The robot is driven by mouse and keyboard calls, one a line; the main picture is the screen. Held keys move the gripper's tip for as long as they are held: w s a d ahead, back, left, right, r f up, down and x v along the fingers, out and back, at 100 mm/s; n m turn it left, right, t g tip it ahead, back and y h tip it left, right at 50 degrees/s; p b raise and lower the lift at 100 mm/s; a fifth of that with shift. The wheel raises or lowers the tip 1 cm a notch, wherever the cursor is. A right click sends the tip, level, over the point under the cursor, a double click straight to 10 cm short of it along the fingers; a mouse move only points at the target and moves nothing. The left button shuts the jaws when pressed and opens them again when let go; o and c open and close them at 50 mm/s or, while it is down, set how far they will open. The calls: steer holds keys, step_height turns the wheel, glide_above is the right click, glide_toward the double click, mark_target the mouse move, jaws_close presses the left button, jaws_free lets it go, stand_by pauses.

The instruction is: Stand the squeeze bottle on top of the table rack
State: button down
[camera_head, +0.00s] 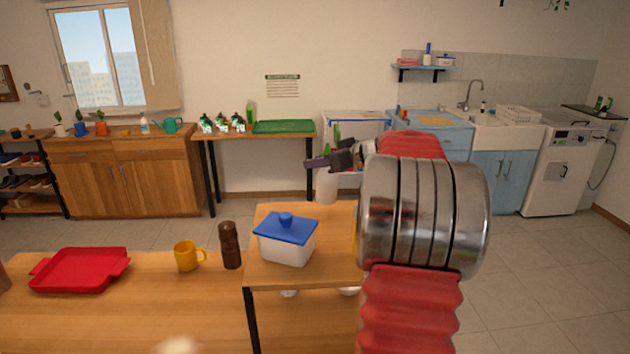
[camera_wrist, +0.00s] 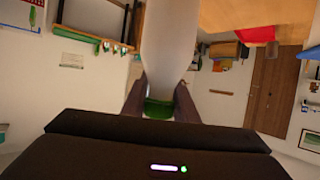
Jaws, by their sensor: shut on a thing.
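The squeeze bottle (camera_head: 327,188) has a pale, whitish body and hangs roughly upright below my gripper (camera_head: 338,160) in the head view. In the wrist view, my gripper (camera_wrist: 160,103) is shut on its green cap (camera_wrist: 158,109), and the pale body (camera_wrist: 170,45) extends away from the fingers. The table rack (camera_head: 262,272) is a raised wooden shelf with black legs. The bottle's lower end appears near the rack's far edge in the head view; I cannot tell whether it is over the rack or beyond it. My arm hides the rack's right part.
A white container with a blue lid (camera_head: 286,240) stands on the rack. Left of the rack are a dark brown mill (camera_head: 230,245), a yellow mug (camera_head: 187,256) and a red tray (camera_head: 80,270) on the table. The rack's back part looks clear.

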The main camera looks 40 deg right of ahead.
steer(key=shift+f, duration=0.1)
steer(key=shift+f, duration=1.95)
steer(key=c, duration=1.3)
jaws_free()
steer(key=shift+c, duration=0.2)
steer(key=shift+s+r, duration=0.1)
steer(key=shift+r, duration=0.05)
steer(key=v, duration=1.2)
